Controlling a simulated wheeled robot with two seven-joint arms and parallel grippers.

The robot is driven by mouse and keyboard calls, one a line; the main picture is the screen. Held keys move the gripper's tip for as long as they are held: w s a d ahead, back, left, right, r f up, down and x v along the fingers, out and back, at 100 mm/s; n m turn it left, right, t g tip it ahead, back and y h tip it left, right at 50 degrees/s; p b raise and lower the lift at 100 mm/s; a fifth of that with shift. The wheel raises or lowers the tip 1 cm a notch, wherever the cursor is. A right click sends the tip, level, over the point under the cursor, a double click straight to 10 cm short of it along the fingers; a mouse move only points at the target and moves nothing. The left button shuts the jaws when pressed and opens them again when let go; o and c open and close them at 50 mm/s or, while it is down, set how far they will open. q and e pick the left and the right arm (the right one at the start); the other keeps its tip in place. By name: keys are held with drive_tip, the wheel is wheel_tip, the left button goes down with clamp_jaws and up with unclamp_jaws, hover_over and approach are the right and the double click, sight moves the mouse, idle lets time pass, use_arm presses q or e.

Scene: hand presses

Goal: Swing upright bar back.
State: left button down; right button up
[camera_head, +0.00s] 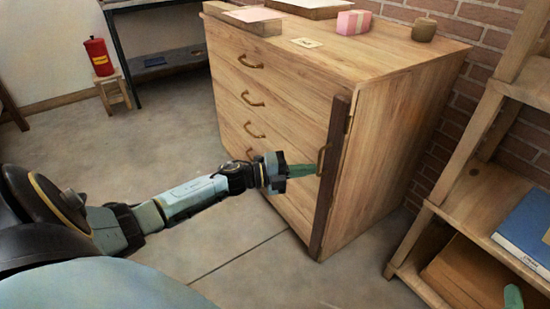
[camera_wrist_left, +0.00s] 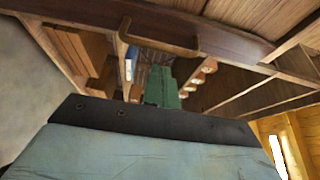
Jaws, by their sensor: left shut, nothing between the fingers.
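The upright bar (camera_head: 334,185) is a dark wooden strip standing along the right front edge of a wooden drawer cabinet. It carries a brass-coloured handle (camera_head: 321,160) about halfway up. My left gripper (camera_head: 312,170) reaches in from the left. Its green fingers are shut and empty, with the tips close beside the handle; I cannot tell whether they touch. In the left wrist view the fingers (camera_wrist_left: 165,88) point toward the bar (camera_wrist_left: 235,43), and the handle (camera_wrist_left: 158,43) shows above them. A small green tip (camera_head: 513,298) at the lower right may be my right gripper.
The drawer cabinet (camera_head: 390,150) has several drawers with curved handles and small items on top. A wooden shelf (camera_head: 478,205) with a blue book (camera_head: 525,228) stands at right. The floor between is clear.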

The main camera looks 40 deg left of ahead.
use_arm(q)
drive_tip(key=s+a, duration=0.1)
drive_tip(key=a, duration=0.7)
drive_tip(key=shift+s+a, duration=0.2)
drive_tip(key=shift+s, duration=0.05)
use_arm(e)
drive_tip(key=f, duration=0.1)
drive_tip(key=f+g, duration=0.2)
drive_tip(key=shift+s+d+f, duration=0.1)
drive_tip(key=shift+s+d, duration=0.1)
drive_tip(key=shift+d, duration=0.05)
use_arm(q)
drive_tip(key=shift+f, duration=0.1)
